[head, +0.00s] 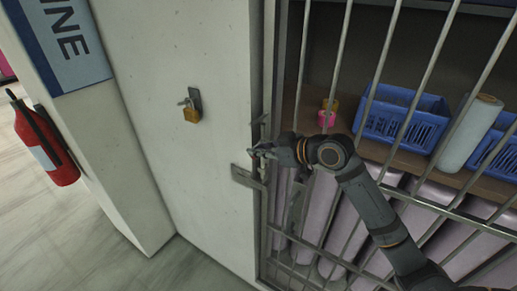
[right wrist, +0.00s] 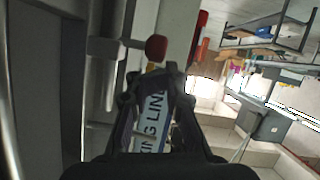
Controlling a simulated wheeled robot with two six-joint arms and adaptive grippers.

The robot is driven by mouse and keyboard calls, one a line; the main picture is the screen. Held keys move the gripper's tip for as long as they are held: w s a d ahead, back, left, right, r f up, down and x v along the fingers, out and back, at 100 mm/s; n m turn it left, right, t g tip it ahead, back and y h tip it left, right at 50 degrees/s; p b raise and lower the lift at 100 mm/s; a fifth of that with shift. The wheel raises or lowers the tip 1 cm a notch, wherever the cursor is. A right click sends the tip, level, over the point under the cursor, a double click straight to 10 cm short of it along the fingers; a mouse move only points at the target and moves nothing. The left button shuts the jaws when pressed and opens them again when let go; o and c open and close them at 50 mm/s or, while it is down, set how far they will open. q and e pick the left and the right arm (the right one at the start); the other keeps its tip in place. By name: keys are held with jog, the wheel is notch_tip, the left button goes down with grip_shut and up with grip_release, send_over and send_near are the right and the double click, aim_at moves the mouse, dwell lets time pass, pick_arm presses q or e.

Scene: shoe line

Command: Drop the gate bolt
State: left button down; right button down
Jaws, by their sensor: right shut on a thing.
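The gate bolt (head: 264,131) is on the left edge of the barred gate, an upright grey metal rod beside the pale wall. A grey bracket plate (head: 246,178) sits low at the same edge. My right gripper (head: 262,153) is at the bolt, shut on it, and hides part of it. In the right wrist view, a red knob (right wrist: 156,48) on a grey rod shows just beyond the fingertips (right wrist: 151,74); the exact grip is partly hidden. My left gripper is not in view.
A brass padlock (head: 191,114) hangs from a hasp on the wall. A red fire extinguisher (head: 51,150) stands at the left. Behind the bars are blue baskets (head: 390,117), a pink tape roll (head: 326,118) and a pale roll (head: 470,132) on a shelf. The bars limit room rightward.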

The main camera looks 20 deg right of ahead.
notch_tip(320, 180, down, 5)
jog(key=b, duration=0.2)
jog(key=shift+b, duration=0.4)
jog(key=shift+r, duration=0.1)
